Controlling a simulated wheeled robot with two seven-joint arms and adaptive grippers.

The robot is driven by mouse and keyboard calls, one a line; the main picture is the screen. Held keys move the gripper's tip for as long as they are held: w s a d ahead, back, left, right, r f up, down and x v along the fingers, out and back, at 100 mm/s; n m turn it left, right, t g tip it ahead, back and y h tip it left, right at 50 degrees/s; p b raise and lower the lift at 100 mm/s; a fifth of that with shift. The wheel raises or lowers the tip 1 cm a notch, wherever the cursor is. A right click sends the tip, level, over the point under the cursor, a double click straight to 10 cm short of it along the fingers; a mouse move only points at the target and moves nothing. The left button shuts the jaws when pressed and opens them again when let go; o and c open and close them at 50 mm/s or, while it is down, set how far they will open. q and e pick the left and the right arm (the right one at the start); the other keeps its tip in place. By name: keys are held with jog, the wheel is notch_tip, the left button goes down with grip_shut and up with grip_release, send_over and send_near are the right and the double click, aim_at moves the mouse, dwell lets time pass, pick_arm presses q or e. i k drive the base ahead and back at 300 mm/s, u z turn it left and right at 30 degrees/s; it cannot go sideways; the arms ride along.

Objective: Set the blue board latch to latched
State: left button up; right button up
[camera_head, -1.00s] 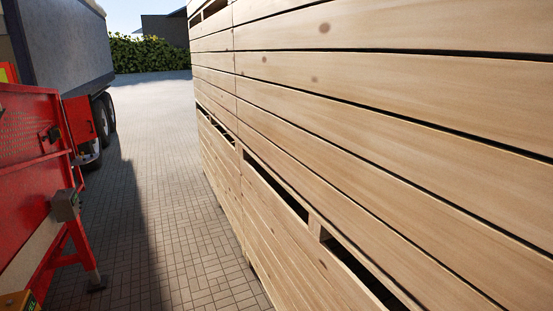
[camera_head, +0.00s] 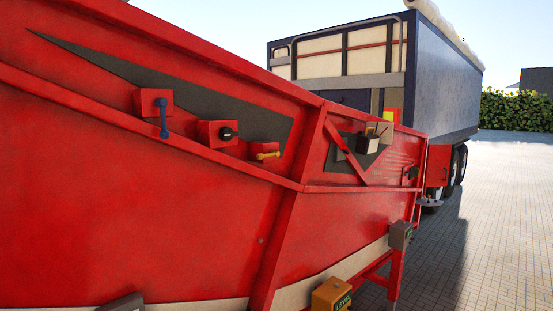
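The blue board latch (camera_head: 163,120) is on a small red box on the side of the red machine (camera_head: 90,190), left of centre in the head view. Its blue handle points almost straight down from its pivot. The frame does not show for certain whether this is its latched position. Neither of my grippers can be made out in the head view.
A yellow box marked LEVEL (camera_head: 331,295) is at the bottom. A blue-sided trailer (camera_head: 440,80) stands behind. Paving (camera_head: 500,220) at right is clear.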

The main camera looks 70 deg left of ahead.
aim_at(161, 103)
jog(key=u, duration=2.4)
